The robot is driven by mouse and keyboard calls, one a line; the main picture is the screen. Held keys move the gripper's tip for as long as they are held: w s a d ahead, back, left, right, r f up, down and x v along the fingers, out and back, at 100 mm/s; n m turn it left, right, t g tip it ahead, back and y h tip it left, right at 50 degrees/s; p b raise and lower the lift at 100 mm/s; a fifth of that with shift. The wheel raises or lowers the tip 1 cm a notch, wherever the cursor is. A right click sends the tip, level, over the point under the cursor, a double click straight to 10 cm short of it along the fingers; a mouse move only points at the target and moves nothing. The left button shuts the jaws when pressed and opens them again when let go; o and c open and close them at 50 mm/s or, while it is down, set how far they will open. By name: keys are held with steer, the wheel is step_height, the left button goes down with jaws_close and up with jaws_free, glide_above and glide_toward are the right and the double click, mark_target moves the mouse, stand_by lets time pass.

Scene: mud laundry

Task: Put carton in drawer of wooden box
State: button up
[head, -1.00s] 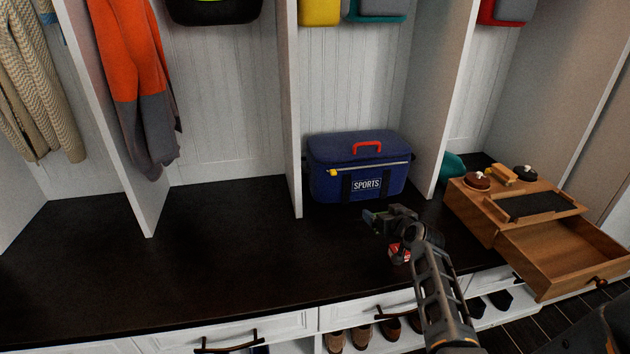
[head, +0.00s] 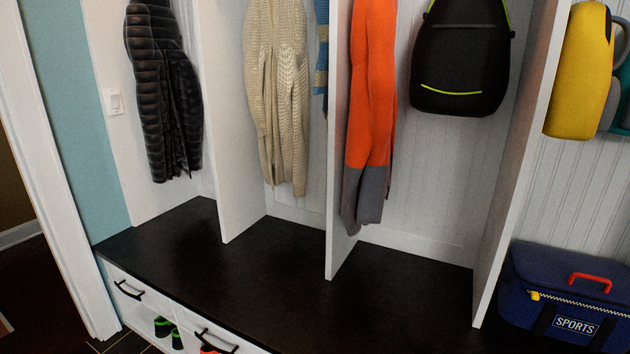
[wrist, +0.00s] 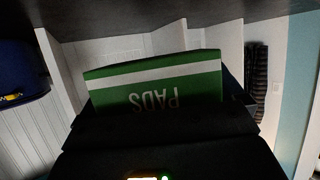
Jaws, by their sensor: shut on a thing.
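The carton (wrist: 155,85) is green with a white stripe and the word PADS, which appears upside down in the wrist view. My gripper (wrist: 155,122), a dark shape low in the wrist view, is shut on it. The gripper covers the carton's lower part in the picture. Neither my gripper nor the carton shows in the head view now. The wooden box and its drawer are in neither current view.
The dark bench top (head: 265,265) is bare in front of the white dividers. A blue SPORTS cooler (head: 560,295) stands at the right and also shows in the wrist view (wrist: 20,70). Coats and a black backpack (head: 462,60) hang above.

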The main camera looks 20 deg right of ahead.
steer(key=a+r+n+y+p, duration=0.1)
steer(key=a+r+n+y, duration=0.1)
steer(key=a, duration=1.4)
steer(key=shift+n+t+y+p, duration=0.3)
steer(key=shift+y+p, duration=0.05)
steer(key=shift+y, duration=0.15)
steer(key=shift+r, duration=0.1)
steer(key=s+d+f+m+g+h+b, duration=0.1)
steer(key=d+f+m+h+b, duration=0.15)
steer(key=d, duration=1.05)
steer(key=s+d+f+m+h+b, duration=0.1)
steer(key=d+m+h+b, duration=0.15)
steer(key=d, duration=1.15)
steer(key=s+d+m+g+h+b, duration=0.1)
steer(key=s+d+m+g+h, duration=0.1)
steer(key=s+d, duration=0.5)
steer(key=s+d+m+g+h+b, duration=0.2)
steer(key=s+d, duration=0.5)
steer(key=d, duration=1)
steer(key=shift+s+m+h, duration=0.4)
steer(key=shift+m+h, duration=0.1)
steer(key=shift+h, duration=0.1)
